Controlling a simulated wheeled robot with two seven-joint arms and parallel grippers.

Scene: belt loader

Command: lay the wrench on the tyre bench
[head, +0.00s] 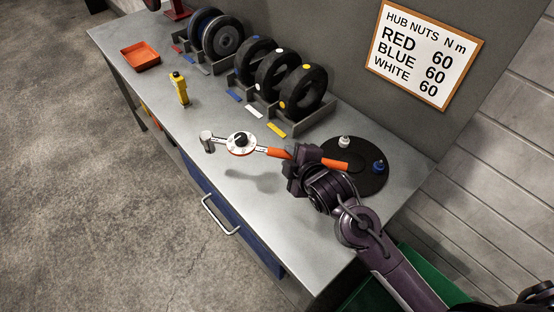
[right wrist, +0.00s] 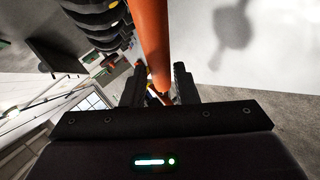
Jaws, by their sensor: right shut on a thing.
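The wrench (head: 273,152) has an orange handle, a round white dial and a grey socket head at its left end. My right gripper (head: 302,160) is shut on its orange handle. The wrench is held roughly level above the grey tyre bench (head: 220,180), and its shadow falls on the bench apart from it. In the right wrist view the orange handle of the wrench (right wrist: 151,40) runs up between the fingers (right wrist: 158,88). My left gripper is not in view.
Several tyres (head: 272,76) stand in racks along the back, with coloured tags before them. A black round tray (head: 362,181) with a white and a blue knob lies at the right. A yellow tool (head: 179,88) and an orange tray (head: 140,57) stand farther left. The front middle is clear.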

